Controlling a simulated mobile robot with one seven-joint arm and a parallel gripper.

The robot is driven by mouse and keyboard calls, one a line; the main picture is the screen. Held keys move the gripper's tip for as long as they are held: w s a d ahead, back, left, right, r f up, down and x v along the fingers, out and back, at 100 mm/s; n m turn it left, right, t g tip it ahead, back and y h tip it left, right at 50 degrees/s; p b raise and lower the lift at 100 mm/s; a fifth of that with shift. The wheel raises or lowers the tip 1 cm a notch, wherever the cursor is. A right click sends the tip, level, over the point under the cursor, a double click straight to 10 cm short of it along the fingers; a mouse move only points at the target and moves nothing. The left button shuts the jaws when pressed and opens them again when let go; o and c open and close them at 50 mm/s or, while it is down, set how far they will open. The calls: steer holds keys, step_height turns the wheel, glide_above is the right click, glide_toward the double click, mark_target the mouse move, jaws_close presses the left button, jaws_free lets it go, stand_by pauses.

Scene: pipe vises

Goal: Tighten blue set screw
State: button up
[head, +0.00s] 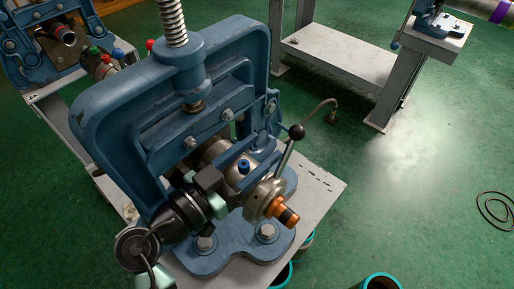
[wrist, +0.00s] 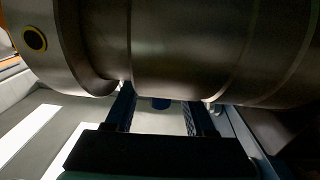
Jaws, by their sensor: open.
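The blue set screw (head: 244,166) stands up from the metal pipe fitting (head: 262,192) held in the large blue vise (head: 105,120). My gripper comes in from the lower left in the head view, its fingertips close to the screw. In the wrist view my gripper (wrist: 158,112) is open, with two dark fingers pointing toward the pipe body (wrist: 185,45).
A lever with a black knob (head: 297,132) rises right of the fitting. An orange-banded end (head: 284,211) sticks out at the lower right. The vise stands on a pale bench (head: 325,188). Another vise (head: 15,45) is at the upper left. Green floor is open to the right.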

jaws_close()
stand_by(0.3)
steer(key=b, duration=0.1)
steer(key=m+g+b, duration=0.1)
steer(key=shift+d+f+h+b, duration=0.1)
steer(key=shift+f+h+b, duration=0.2)
steer(key=shift+h, duration=0.1)
steer(key=shift+s+d+r+m+g+h+b, duration=0.15)
steer(key=shift+m+g+h+b, duration=0.25)
steer(key=shift+m+g+b, duration=0.25)
steer(key=shift+s+r+g+h, duration=0.1)
steer(key=shift+r+g+h, duration=0.05)
steer(key=shift+g+h, duration=0.2)
jaws_free()
